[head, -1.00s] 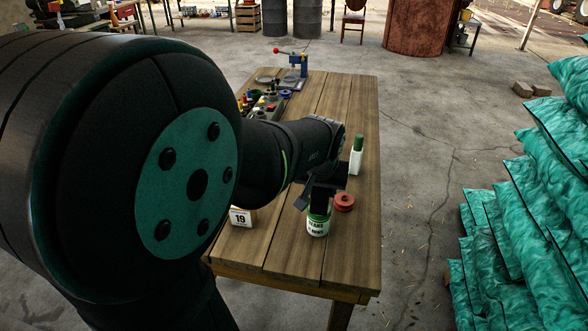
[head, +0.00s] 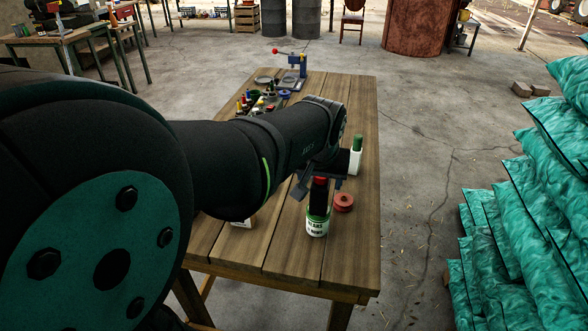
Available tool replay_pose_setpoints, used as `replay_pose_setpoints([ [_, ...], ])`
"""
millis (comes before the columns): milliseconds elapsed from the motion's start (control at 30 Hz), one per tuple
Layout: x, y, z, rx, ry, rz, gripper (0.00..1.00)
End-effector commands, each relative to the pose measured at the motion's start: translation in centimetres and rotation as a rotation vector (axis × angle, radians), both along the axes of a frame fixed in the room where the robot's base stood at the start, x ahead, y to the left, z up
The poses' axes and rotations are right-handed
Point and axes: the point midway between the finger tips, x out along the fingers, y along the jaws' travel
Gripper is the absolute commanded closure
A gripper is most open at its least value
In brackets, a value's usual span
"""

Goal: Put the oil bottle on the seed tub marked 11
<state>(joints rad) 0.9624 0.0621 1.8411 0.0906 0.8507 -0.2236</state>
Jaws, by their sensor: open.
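A dark bottle with a red cap (head: 319,195), which looks like the oil bottle, stands upright on a white and green tub (head: 317,227). The tub has dark lettering on its front; I cannot read a number on it. My gripper (head: 320,176) is open, close behind and around the height of the red cap. One finger shows to the left of the bottle and a dark part of the gripper to the right. I see no grip on the bottle, but whether a finger still touches it I cannot tell.
A red ring-shaped spool (head: 343,202) lies right of the tub. A white bottle with a green cap (head: 356,155) stands behind it. My arm mostly hides a small card (head: 243,223). Several small items crowd the table's (head: 357,245) far left. The front right of the table is clear.

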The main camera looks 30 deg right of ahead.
Motion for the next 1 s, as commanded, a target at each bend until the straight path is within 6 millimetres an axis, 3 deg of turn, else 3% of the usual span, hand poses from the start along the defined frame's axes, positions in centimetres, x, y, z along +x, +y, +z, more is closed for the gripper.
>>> replay_pose_setpoints([
  [200, -1.3, 1.2, 4.2, -0.003, -0.002, -0.001, 0.38],
  [400, -1.9, 1.8, 6.3, 0.0, 0.0, -0.001, 0.38],
  [800, -2.0, 2.0, 6.6, 0.001, 0.001, 0.0, 0.38],
  [1000, -1.6, 1.6, 5.3, 0.003, 0.002, 0.0, 0.38],
])
